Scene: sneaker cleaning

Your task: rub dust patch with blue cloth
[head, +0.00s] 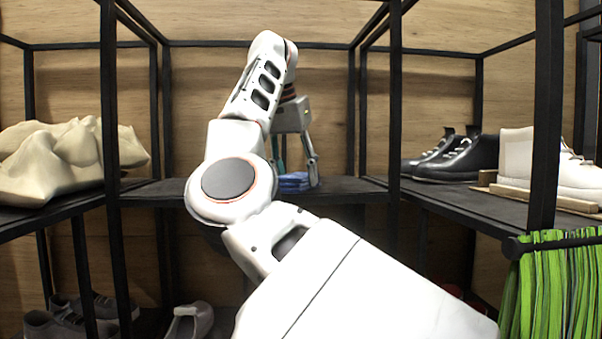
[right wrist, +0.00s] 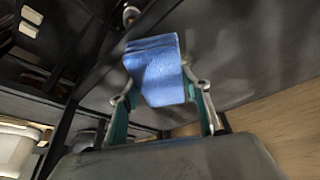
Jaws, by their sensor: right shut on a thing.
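My right gripper (head: 297,160) reaches down to the middle shelf at the back and is shut on the blue cloth (head: 296,181). In the right wrist view, the folded blue cloth (right wrist: 160,72) sits between the two fingers (right wrist: 162,100) and sticks out past their tips. The cloth is at the surface of the dark grey middle shelf (head: 345,186); I cannot tell how firmly it touches. The shelf shows faint lighter smudges in the right wrist view, but I cannot make out a clear dust patch. My left gripper is not in view.
Black shoes (head: 455,156) and a white sneaker (head: 515,155) on a wooden board (head: 545,198) stand on the right shelf. A beige crumpled heap (head: 65,160) lies on the left shelf. Black frame posts (head: 396,95) flank the middle shelf. Green strips (head: 550,285) hang at front right.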

